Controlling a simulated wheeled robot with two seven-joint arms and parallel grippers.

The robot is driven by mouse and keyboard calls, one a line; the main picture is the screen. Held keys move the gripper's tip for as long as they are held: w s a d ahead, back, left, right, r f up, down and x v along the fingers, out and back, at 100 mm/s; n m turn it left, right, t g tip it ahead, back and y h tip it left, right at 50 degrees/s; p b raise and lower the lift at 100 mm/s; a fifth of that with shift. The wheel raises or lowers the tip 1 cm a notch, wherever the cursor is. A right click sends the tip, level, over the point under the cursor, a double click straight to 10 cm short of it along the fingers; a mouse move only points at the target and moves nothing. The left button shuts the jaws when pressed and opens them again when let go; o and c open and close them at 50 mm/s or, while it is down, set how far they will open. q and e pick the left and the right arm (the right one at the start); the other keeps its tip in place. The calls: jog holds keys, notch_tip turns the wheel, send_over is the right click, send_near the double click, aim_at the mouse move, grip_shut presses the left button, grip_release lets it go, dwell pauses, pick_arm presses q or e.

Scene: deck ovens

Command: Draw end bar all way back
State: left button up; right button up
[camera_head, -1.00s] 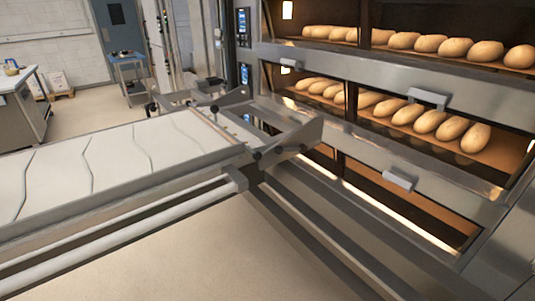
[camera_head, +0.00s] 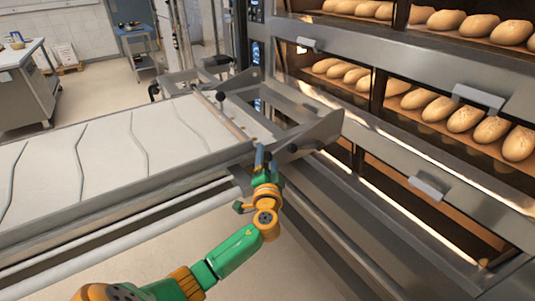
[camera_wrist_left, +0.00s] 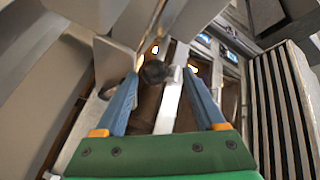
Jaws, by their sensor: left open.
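The end bar (camera_head: 232,128) is a thin pale rod lying across the oven end of the long loader (camera_head: 110,143). A black knob (camera_head: 220,96) shows near its far side; the near end is partly hidden by my gripper. My left gripper (camera_head: 260,156) is at the loader's near corner, by the near end of the bar. In the left wrist view its two blue fingers (camera_wrist_left: 160,82) are apart, with a dark round knob (camera_wrist_left: 155,72) between or just beyond the tips. I cannot tell whether they touch it. My right gripper is not in view.
The deck oven (camera_head: 400,110) with loaves on its decks stands close on the right, its handles (camera_head: 426,188) sticking out. Side rails (camera_head: 130,215) run along the loader's near side. A steel table (camera_head: 25,85) and a blue trolley (camera_head: 138,45) stand behind.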

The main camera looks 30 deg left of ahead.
pick_arm(q)
jog(key=shift+w+a+f, duration=0.3)
jog(key=shift+w+a, duration=0.15)
jog(key=shift+w, duration=0.15)
jog(key=shift+w+a+f, duration=0.25)
jog(key=shift+w+a, duration=0.15)
jog(key=shift+w, duration=0.15)
jog(key=shift+s+d+r, duration=0.2)
jog(key=shift+s+d, duration=0.05)
jog(key=shift+s, duration=0.05)
jog(key=c, duration=0.6)
grip_shut()
jog(key=shift+r, duration=0.1)
